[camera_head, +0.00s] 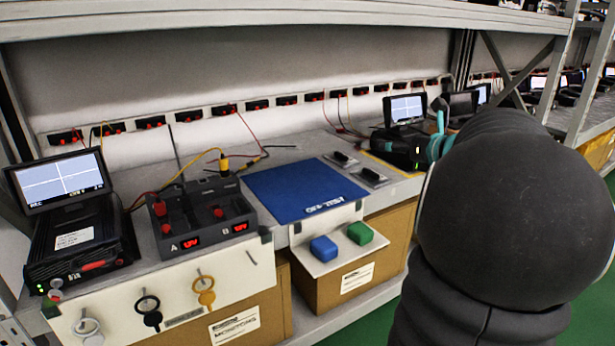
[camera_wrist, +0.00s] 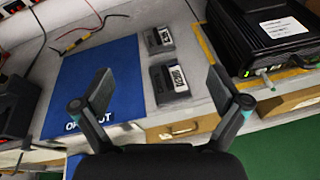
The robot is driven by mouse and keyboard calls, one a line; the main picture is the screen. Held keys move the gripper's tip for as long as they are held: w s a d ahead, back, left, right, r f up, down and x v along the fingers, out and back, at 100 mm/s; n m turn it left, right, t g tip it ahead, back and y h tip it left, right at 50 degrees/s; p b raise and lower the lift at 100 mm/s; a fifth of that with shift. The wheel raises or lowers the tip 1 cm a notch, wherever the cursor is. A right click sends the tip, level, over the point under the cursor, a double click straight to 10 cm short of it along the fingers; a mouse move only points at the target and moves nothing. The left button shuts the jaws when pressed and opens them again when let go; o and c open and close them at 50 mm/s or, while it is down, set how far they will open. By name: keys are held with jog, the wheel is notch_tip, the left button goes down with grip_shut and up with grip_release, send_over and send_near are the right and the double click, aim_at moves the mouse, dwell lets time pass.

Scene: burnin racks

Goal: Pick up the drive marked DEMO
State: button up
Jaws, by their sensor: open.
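Two small dark grey drives lie on the shelf to the right of the blue mat. One drive (camera_wrist: 159,40) is farther away in the wrist view; the other drive (camera_wrist: 168,84) is nearer. Each has a white label, too small and turned for me to read surely, so I cannot tell which is marked DEMO. Both also show in the head view, one at the back (camera_head: 341,158) and one in front (camera_head: 369,176). My gripper (camera_wrist: 160,82) is open and empty, its fingers apart on either side of the nearer drive in the picture. In the head view my arm mostly hides it.
The blue mat (camera_head: 300,188) is bare. A black recorder box (camera_wrist: 262,35) stands right of the drives, with a cable at its front. A two-slot dock (camera_head: 200,215) with red displays stands left of the mat. Blue (camera_head: 323,248) and green (camera_head: 360,233) blocks sit on the front ledge.

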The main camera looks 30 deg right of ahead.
aim_at(371, 171)
jog(key=s+d+f+n+g+y, duration=0.1)
jog(key=s+d+f+n+y, duration=0.15)
jog(key=f+n, duration=0.2)
jog(key=shift+m+g+h, duration=0.25)
jog(key=shift+g, duration=0.05)
jog(key=x, duration=0.5)
jog(key=b+x, duration=0.1)
jog(key=x, duration=0.1)
jog(key=shift+w+a+f, duration=0.2)
jog(key=shift+a+f, duration=0.1)
jog(key=shift+f, duration=0.1)
jog(key=x, duration=0.4)
jog(key=shift+a+f, duration=0.25)
jog(key=shift+a, duration=0.15)
jog(key=shift+w+f, duration=0.15)
jog(key=shift+w, duration=0.35)
jog(key=shift+c, duration=0.3)
jog(key=c, duration=1.2)
